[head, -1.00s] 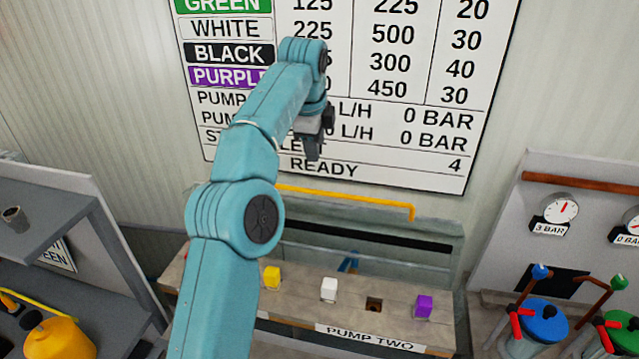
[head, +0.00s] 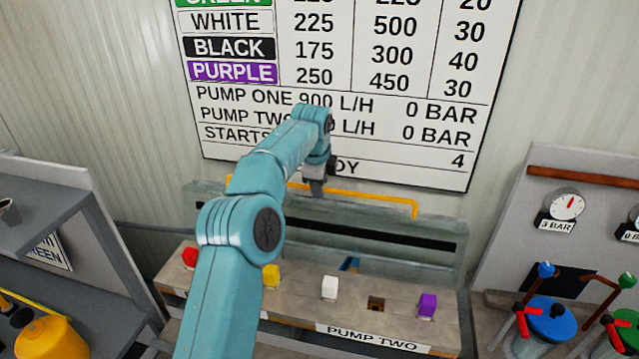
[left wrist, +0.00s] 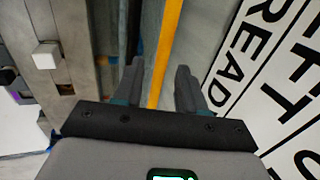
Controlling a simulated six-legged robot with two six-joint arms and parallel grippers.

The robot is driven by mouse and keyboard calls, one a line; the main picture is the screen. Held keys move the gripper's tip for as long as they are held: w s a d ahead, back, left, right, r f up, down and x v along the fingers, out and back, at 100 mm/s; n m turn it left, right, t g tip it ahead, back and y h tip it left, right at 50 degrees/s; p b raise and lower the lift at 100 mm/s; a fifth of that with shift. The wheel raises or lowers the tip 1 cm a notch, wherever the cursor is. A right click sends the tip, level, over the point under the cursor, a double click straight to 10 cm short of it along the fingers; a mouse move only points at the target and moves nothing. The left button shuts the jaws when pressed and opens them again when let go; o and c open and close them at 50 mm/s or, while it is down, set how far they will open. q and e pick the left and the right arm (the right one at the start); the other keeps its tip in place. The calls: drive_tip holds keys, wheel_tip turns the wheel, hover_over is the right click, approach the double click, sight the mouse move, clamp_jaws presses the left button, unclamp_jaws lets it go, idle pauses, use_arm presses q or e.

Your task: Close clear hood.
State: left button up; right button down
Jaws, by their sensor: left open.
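The clear hood (head: 430,228) stands raised behind the pump bench, against the wall. Its yellow handle bar (head: 385,203) runs along the top edge. My left gripper (head: 317,188) is in front of the bar near its middle, fingers pointing down. In the left wrist view my left gripper (left wrist: 160,78) is open, and the yellow bar (left wrist: 165,45) shows between its two fingers. I cannot tell whether the fingers touch the bar. My left arm hides part of the hood's left side. My right gripper is not in view.
The bench (head: 300,310) carries red, yellow, white and purple blocks and one empty square hole (head: 376,304). A sign board (head: 345,90) hangs on the wall behind. Lidded vessels with gauges stand at the right; a grey shelf (head: 60,225) and yellow pot (head: 50,337) at the left.

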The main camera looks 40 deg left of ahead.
use_arm(q)
drive_tip(key=shift+s+a+r, duration=0.1)
drive_tip(key=shift+s+a, duration=0.05)
drive_tip(key=shift+s, duration=0.1)
drive_tip(key=shift+c, duration=0.3)
drive_tip(key=shift+a, duration=0.1)
drive_tip(key=c, duration=0.5)
clamp_jaws()
